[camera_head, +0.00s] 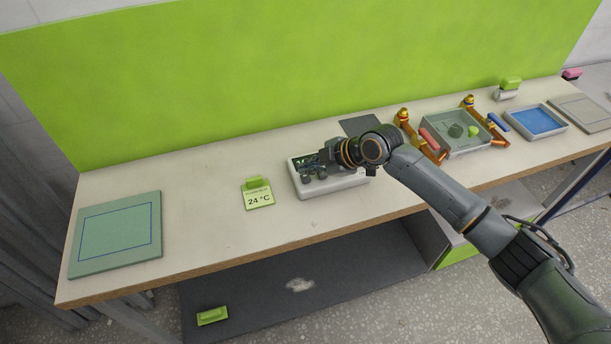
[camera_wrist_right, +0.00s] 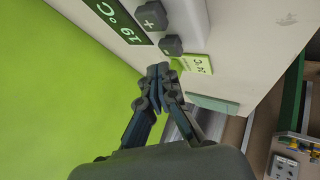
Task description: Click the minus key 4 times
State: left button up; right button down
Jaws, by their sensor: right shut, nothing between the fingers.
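The plus key (camera_wrist_right: 151,16) is beside the display, and the minus key (camera_wrist_right: 171,45) is nearer my fingers. My right gripper (camera_wrist_right: 160,72) is shut and empty, its fingertips close to the minus key. In the head view my right gripper (camera_head: 325,157) hangs over the box and partly hides its display. I cannot tell whether it touches a key. My left gripper is not in view.
A green card (camera_head: 257,200) reading 24 °C stands left of the box. A green mat (camera_head: 115,235) lies at the bench's left end. A clear tray (camera_head: 455,147), orange fittings and a blue tray (camera_head: 540,121) are to the right. A green wall rises behind.

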aim_at(309, 178)
dwell(0.8)
jog(key=shift+f+b, duration=0.35)
jog(key=shift+f, duration=0.05)
jog(key=shift+f+b, duration=0.45)
jog(key=shift+f, duration=0.15)
dwell(0.5)
jog(key=shift+r, duration=0.1)
jog(key=shift+r+p, duration=0.7)
jog(key=shift+r, duration=0.2)
jog(key=shift+r, duration=0.1)
notch_tip(309, 178, up, 5)
jog(key=p, duration=0.3)
jog(key=shift+p, duration=0.4)
